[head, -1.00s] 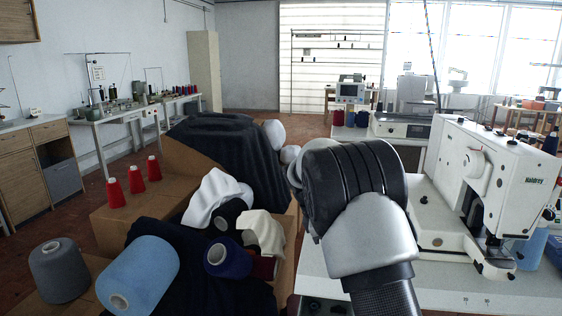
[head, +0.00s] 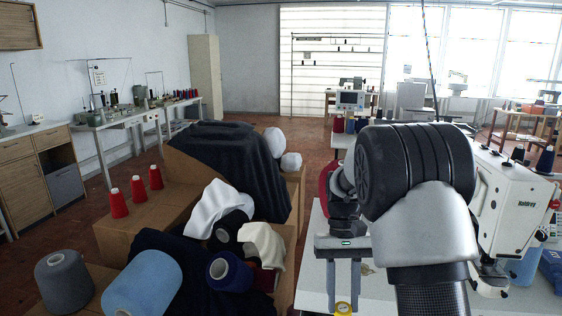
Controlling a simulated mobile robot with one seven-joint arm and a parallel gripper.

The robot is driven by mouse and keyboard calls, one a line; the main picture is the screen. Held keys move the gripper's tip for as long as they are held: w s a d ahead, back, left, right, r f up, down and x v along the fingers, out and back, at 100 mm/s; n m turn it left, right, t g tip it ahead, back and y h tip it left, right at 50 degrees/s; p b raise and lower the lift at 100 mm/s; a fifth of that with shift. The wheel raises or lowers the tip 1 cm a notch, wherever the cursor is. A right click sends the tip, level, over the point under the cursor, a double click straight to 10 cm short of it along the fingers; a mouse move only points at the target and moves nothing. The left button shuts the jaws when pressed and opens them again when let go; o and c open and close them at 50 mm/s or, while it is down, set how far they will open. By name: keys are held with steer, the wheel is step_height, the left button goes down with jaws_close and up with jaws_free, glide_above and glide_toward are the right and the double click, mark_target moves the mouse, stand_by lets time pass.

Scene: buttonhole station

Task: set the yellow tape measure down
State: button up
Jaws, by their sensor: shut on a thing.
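My gripper (head: 343,301) points down at the bottom edge of the head view, right of centre. Its two grey fingers are shut on the yellow tape measure (head: 343,308), which sits between the fingertips. Only the upper part of the tape measure shows; the picture's edge cuts off the rest. The white tabletop (head: 309,284) lies behind and around the fingers. I cannot tell whether the tape measure touches it.
A white sewing machine (head: 513,212) stands on the right. Left of the table, cardboard boxes (head: 120,232) carry dark cloth, a blue cone (head: 145,285), a grey cone (head: 63,280) and several red cones. Bare tabletop shows left of the fingers.

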mark_target(344, 311)
steer(key=r+p, duration=0.2)
steer(key=p, duration=0.1)
steer(key=r+p, duration=0.2)
steer(key=p, duration=0.2)
steer(key=s+r+p, duration=0.1)
steer(key=r+p, duration=0.2)
steer(key=shift+s+r, duration=0.1)
steer(key=r+p, duration=0.1)
steer(key=p, duration=0.2)
steer(key=shift+s, duration=0.3)
